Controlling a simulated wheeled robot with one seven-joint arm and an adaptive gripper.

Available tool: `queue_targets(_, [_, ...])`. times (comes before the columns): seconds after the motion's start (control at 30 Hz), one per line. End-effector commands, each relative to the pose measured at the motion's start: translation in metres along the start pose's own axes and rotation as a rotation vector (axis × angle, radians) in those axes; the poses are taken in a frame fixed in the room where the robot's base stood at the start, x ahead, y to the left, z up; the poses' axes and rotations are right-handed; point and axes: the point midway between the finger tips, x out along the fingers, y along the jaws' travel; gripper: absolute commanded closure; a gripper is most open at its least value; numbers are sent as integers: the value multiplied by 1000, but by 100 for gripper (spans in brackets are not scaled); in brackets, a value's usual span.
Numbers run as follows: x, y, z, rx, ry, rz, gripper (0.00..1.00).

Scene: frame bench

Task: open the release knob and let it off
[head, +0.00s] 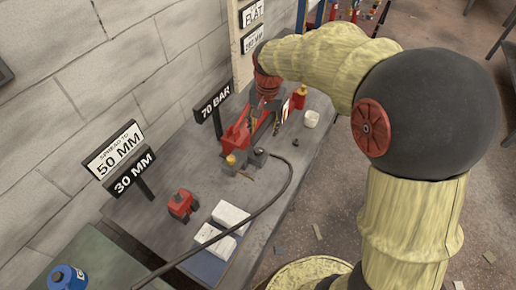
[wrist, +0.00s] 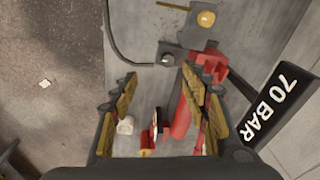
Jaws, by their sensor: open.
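The red pump (head: 236,136) stands on the grey bench below the 70 BAR sign; its red body (wrist: 210,62) and red cylinder (wrist: 181,118) show in the wrist view. A small dark block with a pale round fitting (wrist: 168,59) and a plate with a brass disc (wrist: 205,18) are at its end. I cannot tell which part is the release knob. My gripper (wrist: 160,75) is open, its yellow-padded fingers wide apart over the pump's far part. In the head view my gripper (head: 268,108) hangs above the pump and hides some of it. Nothing is held.
A black hose (head: 285,187) curves over the bench from the pump. A red bottle (head: 300,96) and white mug (head: 311,118) stand beyond. The 70 BAR sign (wrist: 269,110) stands close to my gripper.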

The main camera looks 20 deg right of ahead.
Motion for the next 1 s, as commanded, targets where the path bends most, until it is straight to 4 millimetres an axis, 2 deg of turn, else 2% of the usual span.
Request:
queue_targets(0.03, [22, -6, -9, 31, -23, 16, 54])
queue_targets(0.1, [47, -13, -19, 74, -45, 32, 54])
queue_targets(0.3, [101, -25, -36, 169, -87, 68, 54])
queue_targets(0.4, [116, -28, -40, 194, -97, 78, 54])
queue_targets(0.67, [135, -28, -40, 209, -102, 84, 54])
queue_targets(1.0, [184, -24, -34, 208, -102, 84, 54])
